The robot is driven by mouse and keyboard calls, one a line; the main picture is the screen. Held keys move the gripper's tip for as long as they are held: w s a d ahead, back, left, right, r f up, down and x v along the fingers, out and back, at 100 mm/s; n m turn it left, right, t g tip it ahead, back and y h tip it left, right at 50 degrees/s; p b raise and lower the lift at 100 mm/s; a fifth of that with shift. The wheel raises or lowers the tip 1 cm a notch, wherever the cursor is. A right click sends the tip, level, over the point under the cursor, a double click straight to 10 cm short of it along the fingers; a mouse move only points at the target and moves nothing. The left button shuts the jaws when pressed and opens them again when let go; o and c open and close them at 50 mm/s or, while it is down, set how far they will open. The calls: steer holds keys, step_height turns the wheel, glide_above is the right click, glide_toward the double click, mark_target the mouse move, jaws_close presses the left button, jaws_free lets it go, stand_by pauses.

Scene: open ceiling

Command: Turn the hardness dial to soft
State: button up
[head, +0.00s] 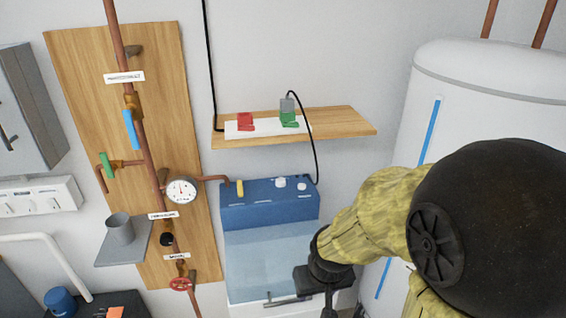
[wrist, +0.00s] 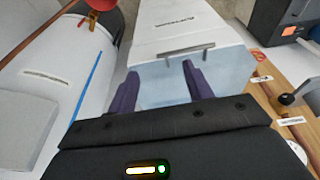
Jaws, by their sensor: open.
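A blue control box (head: 268,211) tops the white cabinet with a pale blue lid (head: 268,252) in the head view. My gripper (head: 312,281) is low at the cabinet's right, below the knobs. In the wrist view my gripper (wrist: 160,78) is open and empty, its purple fingers apart over the pale lid (wrist: 160,84). The knobs do not show there.
A wooden shelf (head: 345,122) with red and green plugs hangs above the box, a black cable (head: 316,150) dropping from it. A pipe board (head: 140,90) with a gauge (head: 181,190) stands left. A white tank (head: 480,85) stands right. A cabinet handle (wrist: 186,51) shows in the wrist view.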

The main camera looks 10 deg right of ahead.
mark_target(282, 181)
steer(key=w+d+r+t+p, duration=0.2)
steer(key=w+r+p, duration=0.4)
steer(key=r, duration=0.1)
steer(key=w+d+n+t+y, duration=0.2)
steer(key=w+t, duration=0.1)
steer(key=w, duration=0.6)
steer(key=w+d+n+t+y, duration=0.2)
steer(key=w+t+y, duration=0.1)
steer(key=w, duration=0.7)
steer(key=shift+r+t+p, duration=0.2)
steer(key=shift+t+p, duration=0.25)
steer(key=shift+t, duration=0.35)
steer(key=p+x, duration=0.5)
steer(key=x, duration=1.2)
steer(key=shift+w+a+f, duration=0.1)
steer(key=shift+w, duration=0.05)
steer(key=shift+c, duration=0.4)
